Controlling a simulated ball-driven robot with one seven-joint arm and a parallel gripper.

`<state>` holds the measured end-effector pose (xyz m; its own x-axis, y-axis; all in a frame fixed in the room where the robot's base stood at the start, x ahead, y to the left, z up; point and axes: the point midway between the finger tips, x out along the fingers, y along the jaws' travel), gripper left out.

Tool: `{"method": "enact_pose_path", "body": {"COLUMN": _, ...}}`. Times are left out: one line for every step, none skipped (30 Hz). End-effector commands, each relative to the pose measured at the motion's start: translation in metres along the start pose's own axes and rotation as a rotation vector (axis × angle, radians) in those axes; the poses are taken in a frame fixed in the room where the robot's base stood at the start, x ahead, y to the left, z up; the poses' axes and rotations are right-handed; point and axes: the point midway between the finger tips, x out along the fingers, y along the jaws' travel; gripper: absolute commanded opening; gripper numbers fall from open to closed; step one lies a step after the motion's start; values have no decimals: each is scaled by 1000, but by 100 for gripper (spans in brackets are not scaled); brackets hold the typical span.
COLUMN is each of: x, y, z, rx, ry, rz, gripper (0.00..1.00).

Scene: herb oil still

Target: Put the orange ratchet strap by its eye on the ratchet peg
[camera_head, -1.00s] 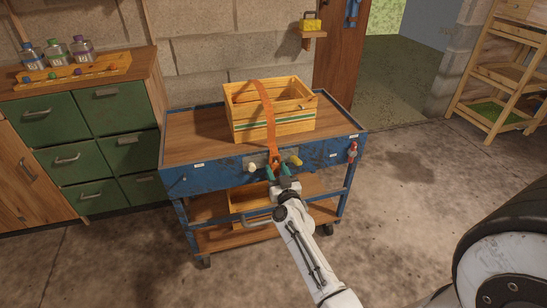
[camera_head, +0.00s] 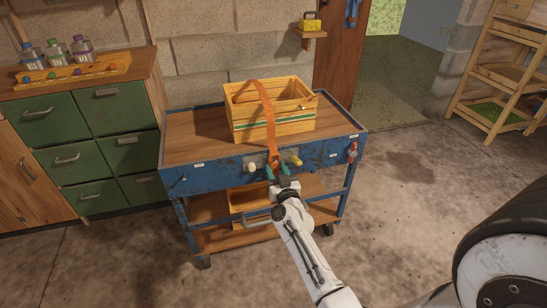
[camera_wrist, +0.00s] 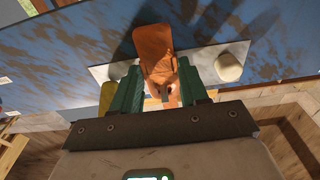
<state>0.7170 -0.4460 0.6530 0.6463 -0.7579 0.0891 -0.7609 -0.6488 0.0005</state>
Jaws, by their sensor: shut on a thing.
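The orange strap (camera_head: 268,112) runs from the wooden crate over its front side and down to the front of the blue cart. My gripper (camera_head: 277,170) is at the strap's lower end, with its green fingers close to the cart's front face. In the wrist view the strap end (camera_wrist: 153,50) lies between the green fingers, and the gripper is shut on it. A small grey metal part shows between the fingers; I cannot tell whether it is the peg. The strap's eye and the ratchet peg cannot be made out clearly.
A white knob (camera_head: 252,167) and a yellow knob (camera_head: 295,161) flank the strap end on a grey plate. The wooden crate (camera_head: 296,120) stands on the blue cart (camera_head: 205,178). A red fitting (camera_head: 352,152) is at the cart's right corner. Floor to the right is clear.

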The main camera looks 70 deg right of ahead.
Motion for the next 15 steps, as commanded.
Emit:
{"method": "enact_pose_path", "body": {"x": 1, "y": 0, "z": 0, "rx": 0, "ry": 0, "rz": 0, "gripper": 14}}
{"method": "enact_pose_path", "body": {"x": 1, "y": 0, "z": 0, "rx": 0, "ry": 0, "rz": 0, "gripper": 14}}
{"method": "enact_pose_path", "body": {"x": 1, "y": 0, "z": 1, "rx": 1, "ry": 0, "rz": 0, "gripper": 14}}
{"method": "enact_pose_path", "body": {"x": 2, "y": 0, "z": 1, "rx": 1, "ry": 0, "rz": 0, "gripper": 14}}
{"method": "enact_pose_path", "body": {"x": 2, "y": 0, "z": 1, "rx": 1, "ry": 0, "rz": 0, "gripper": 14}}
{"method": "enact_pose_path", "body": {"x": 2, "y": 0, "z": 1, "rx": 1, "ry": 0, "rz": 0, "gripper": 14}}
{"method": "enact_pose_path", "body": {"x": 3, "y": 0, "z": 1, "rx": 1, "ry": 0, "rz": 0, "gripper": 14}}
{"method": "enact_pose_path", "body": {"x": 3, "y": 0, "z": 2, "rx": 1, "ry": 0, "rz": 0, "gripper": 14}}
{"method": "enact_pose_path", "body": {"x": 3, "y": 0, "z": 2, "rx": 1, "ry": 0, "rz": 0, "gripper": 14}}
{"method": "enact_pose_path", "body": {"x": 4, "y": -1, "z": 2, "rx": 1, "ry": 0, "rz": 0, "gripper": 14}}
{"method": "enact_pose_path", "body": {"x": 4, "y": -1, "z": 2, "rx": 1, "ry": 0, "rz": 0, "gripper": 14}}
{"method": "enact_pose_path", "body": {"x": 4, "y": 0, "z": 2, "rx": 1, "ry": 0, "rz": 0, "gripper": 14}}
{"method": "enact_pose_path", "body": {"x": 4, "y": 0, "z": 2, "rx": 1, "ry": 0, "rz": 0, "gripper": 14}}
{"method": "enact_pose_path", "body": {"x": 4, "y": 0, "z": 2, "rx": 1, "ry": 0, "rz": 0, "gripper": 14}}
{"method": "enact_pose_path", "body": {"x": 4, "y": 0, "z": 2, "rx": 0, "ry": 0, "rz": 0, "gripper": 14}}
